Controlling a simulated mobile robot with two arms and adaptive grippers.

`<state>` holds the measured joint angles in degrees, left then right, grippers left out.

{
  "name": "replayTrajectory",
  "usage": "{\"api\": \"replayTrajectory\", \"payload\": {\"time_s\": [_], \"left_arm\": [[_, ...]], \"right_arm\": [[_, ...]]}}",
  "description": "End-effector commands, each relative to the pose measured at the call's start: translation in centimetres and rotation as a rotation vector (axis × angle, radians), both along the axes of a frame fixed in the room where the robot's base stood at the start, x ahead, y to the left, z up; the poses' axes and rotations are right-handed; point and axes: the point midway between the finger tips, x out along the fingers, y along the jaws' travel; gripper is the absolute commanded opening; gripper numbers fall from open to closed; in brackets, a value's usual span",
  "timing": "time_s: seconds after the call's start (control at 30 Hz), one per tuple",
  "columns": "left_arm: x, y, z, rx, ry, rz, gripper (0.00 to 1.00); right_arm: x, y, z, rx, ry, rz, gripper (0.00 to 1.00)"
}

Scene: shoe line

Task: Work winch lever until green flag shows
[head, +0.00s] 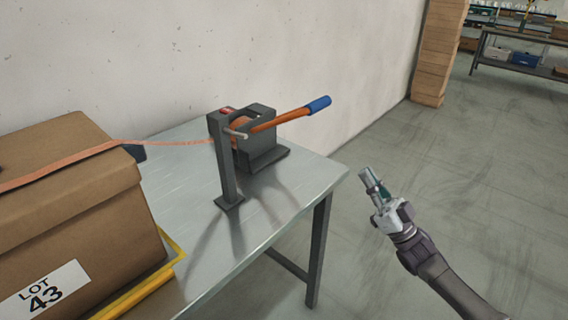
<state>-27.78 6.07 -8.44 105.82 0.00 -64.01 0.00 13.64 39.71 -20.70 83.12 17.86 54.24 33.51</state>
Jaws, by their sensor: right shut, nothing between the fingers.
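The winch (262,146) is a dark grey frame on the metal table, with an orange strap wound inside. Its lever (281,119) is orange with a blue grip (319,104); it sticks out to the right and slants slightly up. A small red patch (227,110) shows on top of the frame; no green shows there. My right gripper (370,181) is shut and empty, in the air right of the table, below and right of the blue grip and apart from it. My left gripper is not in view.
An orange strap (180,142) runs from the winch over a large cardboard box (70,200) marked LOT 43, on a yellow-edged base (140,292). A grey post (226,165) stands before the winch. The wall is close behind; the floor at right is open.

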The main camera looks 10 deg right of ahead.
Motion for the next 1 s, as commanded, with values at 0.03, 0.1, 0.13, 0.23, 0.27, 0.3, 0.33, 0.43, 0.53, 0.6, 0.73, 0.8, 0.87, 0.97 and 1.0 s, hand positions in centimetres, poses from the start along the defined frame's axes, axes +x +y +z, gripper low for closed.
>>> {"api": "replayTrajectory", "payload": {"time_s": [0.03, 0.1, 0.13, 0.23, 0.27, 0.3, 0.33, 0.43, 0.53, 0.6, 0.73, 0.8, 0.87, 0.97, 1.0], "left_arm": [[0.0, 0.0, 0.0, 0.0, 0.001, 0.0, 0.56], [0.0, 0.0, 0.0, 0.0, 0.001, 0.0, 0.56], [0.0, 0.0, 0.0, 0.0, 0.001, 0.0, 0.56], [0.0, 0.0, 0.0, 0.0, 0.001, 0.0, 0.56], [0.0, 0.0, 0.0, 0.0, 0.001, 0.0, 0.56], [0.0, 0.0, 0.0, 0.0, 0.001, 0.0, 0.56], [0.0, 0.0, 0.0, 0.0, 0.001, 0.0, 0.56], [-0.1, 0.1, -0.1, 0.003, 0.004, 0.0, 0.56], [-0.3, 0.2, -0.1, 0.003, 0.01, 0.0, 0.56], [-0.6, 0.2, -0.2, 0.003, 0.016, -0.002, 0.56], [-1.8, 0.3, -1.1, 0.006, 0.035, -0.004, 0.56], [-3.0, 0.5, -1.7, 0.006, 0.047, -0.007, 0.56], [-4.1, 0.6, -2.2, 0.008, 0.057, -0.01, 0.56], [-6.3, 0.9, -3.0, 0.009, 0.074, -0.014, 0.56], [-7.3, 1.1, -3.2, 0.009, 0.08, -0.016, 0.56]], "right_arm": [[0.0, 0.0, 0.0, 0.0, 0.0, 0.0, 0.0], [0.0, 0.0, 0.0, 0.0, 0.0, 0.0, 0.0], [0.0, 0.0, 0.0, 0.0, 0.0, 0.0, 0.0], [0.0, 0.0, 0.0, 0.0, 0.0, 0.0, 0.0], [0.0, 0.0, 0.0, 0.0, 0.0, 0.0, 0.0], [0.0, 0.0, 0.0, 0.0, 0.0, 0.0, 0.0], [0.0, 0.0, 0.0, 0.0, 0.0, 0.0, 0.0], [0.0, 0.0, 0.1, -0.001, 0.0, 0.001, 0.0], [0.1, 0.2, 0.8, -0.01, 0.011, 0.008, 0.0], [0.1, 0.5, 1.8, -0.03, 0.028, 0.021, 0.0], [0.4, 1.3, 4.6, -0.089, 0.092, 0.055, 0.0], [0.7, 1.9, 6.3, -0.129, 0.138, 0.073, 0.0], [0.8, 2.2, 7.7, -0.163, 0.18, 0.084, 0.0], [1.2, 2.6, 9.7, -0.217, 0.248, 0.091, 0.0], [1.3, 2.7, 10.6, -0.237, 0.275, 0.092, 0.0]]}}
